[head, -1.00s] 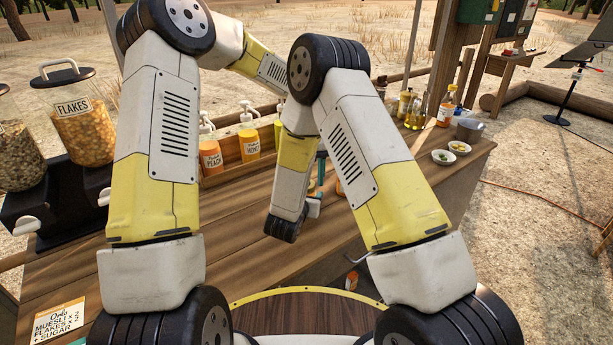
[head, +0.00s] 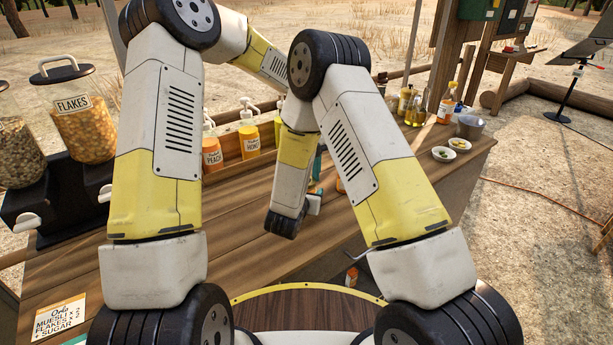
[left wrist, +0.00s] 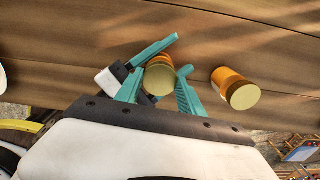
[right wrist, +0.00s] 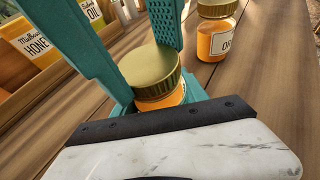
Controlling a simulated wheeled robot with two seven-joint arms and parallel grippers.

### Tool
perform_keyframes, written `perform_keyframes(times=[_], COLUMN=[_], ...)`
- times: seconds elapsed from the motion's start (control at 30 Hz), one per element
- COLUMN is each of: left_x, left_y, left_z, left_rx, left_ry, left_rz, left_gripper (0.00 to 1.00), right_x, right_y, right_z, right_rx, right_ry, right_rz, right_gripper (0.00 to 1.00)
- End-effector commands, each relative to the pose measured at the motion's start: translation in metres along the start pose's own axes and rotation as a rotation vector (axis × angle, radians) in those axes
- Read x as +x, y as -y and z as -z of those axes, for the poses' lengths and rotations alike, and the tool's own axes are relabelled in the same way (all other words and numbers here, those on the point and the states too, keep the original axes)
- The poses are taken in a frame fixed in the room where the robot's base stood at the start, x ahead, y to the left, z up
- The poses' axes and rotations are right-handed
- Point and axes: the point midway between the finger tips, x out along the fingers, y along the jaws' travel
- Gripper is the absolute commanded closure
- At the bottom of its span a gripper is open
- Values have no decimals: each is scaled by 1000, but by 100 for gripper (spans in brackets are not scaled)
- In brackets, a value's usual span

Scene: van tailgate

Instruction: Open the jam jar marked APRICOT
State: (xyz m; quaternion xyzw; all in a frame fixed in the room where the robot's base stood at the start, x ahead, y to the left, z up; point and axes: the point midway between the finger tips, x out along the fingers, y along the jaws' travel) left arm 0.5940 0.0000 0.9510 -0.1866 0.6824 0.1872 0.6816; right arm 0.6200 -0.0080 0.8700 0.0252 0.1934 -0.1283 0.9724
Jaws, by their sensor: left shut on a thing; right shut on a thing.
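A small orange jar with a gold lid (left wrist: 160,80) stands on the counter between my teal fingers; its lid also shows in the right wrist view (right wrist: 152,70). My left gripper (left wrist: 160,88) is shut on it. My right gripper (right wrist: 156,88) is shut on the same jar from another side. The jar's label is hidden, so I cannot read its name. The lid is on the jar. A second gold-lidded jar (right wrist: 216,38) stands apart, with a label starting "OR"; it also shows in the left wrist view (left wrist: 236,90). In the head view my arms hide most of this.
A FLAKES dispenser (head: 85,120) is at left. Oil bottles (head: 410,108), two small bowls (head: 444,154) and a metal pot (head: 470,127) are at right. The front-left counter is mostly clear.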

Motion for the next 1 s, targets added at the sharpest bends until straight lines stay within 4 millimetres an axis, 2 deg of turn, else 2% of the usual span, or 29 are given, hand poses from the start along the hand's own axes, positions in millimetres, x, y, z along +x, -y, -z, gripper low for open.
perform_keyframes(times=[0.03, 0.13, 0.77, 0.87, 1.0], left_x=[-1, -1, 0, -6, -23], left_y=[2, 2, -2, -2, -1], left_z=[1, 1, 0, -1, -1], left_rx=[2, 3, 1, 1, 1], left_ry=[0, 0, -1, 0, 1], left_rz=[5, 4, -4, -4, -1], left_gripper=[51, 33, 33, 33, 33], right_x=[-1, -1, 1, 1, 1], right_y=[-2, -2, 2, 2, 1], right_z=[0, 0, -1, -1, 0], right_rx=[-1, 0, 1, 1, 1], right_ry=[0, 0, 2, 2, 1], right_rz=[-5, -4, 4, 4, 2], right_gripper=[100, 100, 100, 100, 100])
